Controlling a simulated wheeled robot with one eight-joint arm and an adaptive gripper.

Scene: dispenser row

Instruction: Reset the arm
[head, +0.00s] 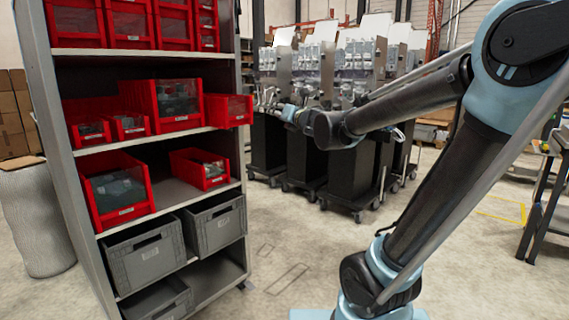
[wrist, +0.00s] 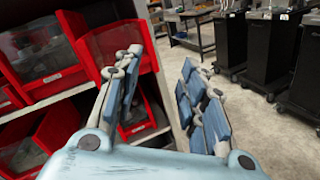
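My arm reaches from the lower right up and across to the left in the head view. My gripper (head: 278,106) is at its far end, small there and hard to make out against the dispensers. It is to the right of the shelf's middle level, apart from it. In the wrist view my gripper (wrist: 161,62) has its two blue-padded fingers spread apart with nothing held between them. The shelf upright and floor show through the gap.
A grey shelf (head: 43,120) holds red bins (head: 178,103) and grey crates (head: 215,225) on the left; one red bin (head: 229,110) is at its right edge. Dark dispenser carts (head: 308,150) stand behind my arm. A dark-legged table (head: 545,200) is right. Floor between is clear.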

